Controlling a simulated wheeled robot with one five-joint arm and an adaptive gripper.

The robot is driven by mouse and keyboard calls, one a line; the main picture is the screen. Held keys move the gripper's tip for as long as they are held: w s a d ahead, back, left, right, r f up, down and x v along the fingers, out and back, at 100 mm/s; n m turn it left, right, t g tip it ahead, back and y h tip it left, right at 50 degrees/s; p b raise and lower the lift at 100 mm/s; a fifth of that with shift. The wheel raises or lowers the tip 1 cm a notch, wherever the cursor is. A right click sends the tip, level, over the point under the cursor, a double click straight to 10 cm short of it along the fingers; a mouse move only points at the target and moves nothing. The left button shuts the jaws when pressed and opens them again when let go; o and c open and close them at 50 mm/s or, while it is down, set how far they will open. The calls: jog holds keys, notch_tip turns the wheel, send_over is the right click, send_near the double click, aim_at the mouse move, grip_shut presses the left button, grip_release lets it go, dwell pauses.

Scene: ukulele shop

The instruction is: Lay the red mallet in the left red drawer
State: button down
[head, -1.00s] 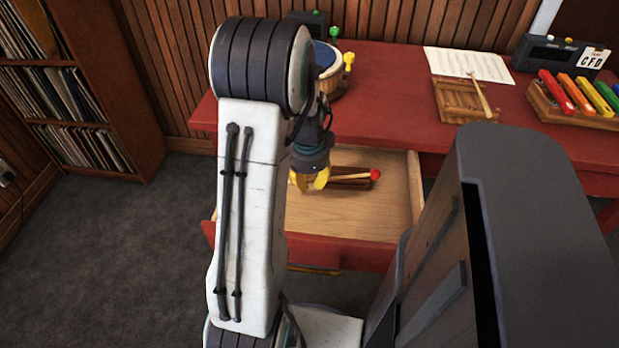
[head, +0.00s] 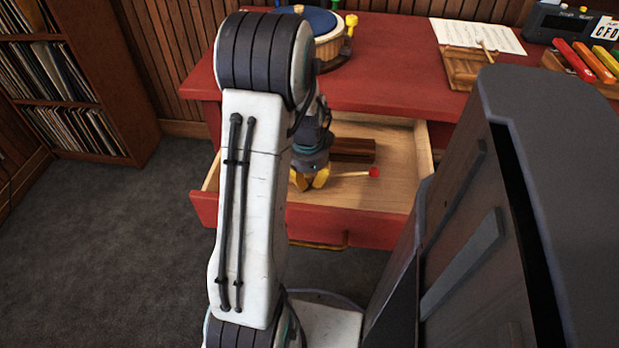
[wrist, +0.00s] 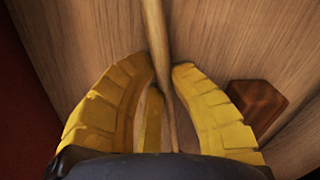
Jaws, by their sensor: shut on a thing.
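The red mallet (head: 374,172) has a round red head and a thin pale wooden stick. It shows in the head view over the open left red drawer (head: 395,195), its head pointing right. My gripper (head: 311,181) has yellow fingers and is shut on the stick, inside the drawer's outline near its front. In the wrist view the mallet's stick (wrist: 157,45) runs between the fingers of my gripper (wrist: 160,85), over the wooden drawer floor (wrist: 215,40). The mallet's head is out of the wrist view. I cannot tell whether the mallet touches the floor.
A dark brown wooden block (head: 352,149) lies in the drawer behind the mallet; it also shows in the wrist view (wrist: 257,105). A drum (head: 325,40), a small wooden instrument (head: 465,68) and a sheet of paper (head: 478,36) are on the red desk (head: 395,65).

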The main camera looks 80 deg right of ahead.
jog(key=shift+f, duration=0.15)
jog(key=c, duration=1.2)
grip_release()
notch_tip(320, 180, up, 12)
jog(key=a, duration=0.1)
jog(key=w+a+r+n+p, duration=0.75)
jog(key=w+r, duration=0.25)
jog(key=w, duration=0.3)
jog(key=w+a+r+n+t+p, duration=0.1)
jog(key=w+a+r+n+p, duration=0.3)
jog(key=a, duration=0.3)
jog(key=w+a+r+n+t+p, duration=0.1)
jog(key=a+r+n+p, duration=0.1)
jog(key=a+r+n, duration=0.3)
jog(key=w+a+r+n+t+p, duration=0.1)
jog(key=w+a+r+n+p, duration=0.2)
jog(key=a+n, duration=0.4)
jog(key=shift+s+a+r+n+y+p, duration=0.2)
jog(key=shift+s+a+r+n+p, duration=0.45)
jog(key=shift+a+n+p, duration=0.8)
jog(key=shift+s+a+r+n+y+p, duration=0.2)
jog(key=shift+s+a+r+n+p, duration=0.55)
jog(key=shift+a, duration=1.45)
jog(key=shift+s+a+r+n+y+p, duration=0.25)
jog(key=shift+a+r+n+p, duration=0.5)
jog(key=shift+a+n, duration=0.95)
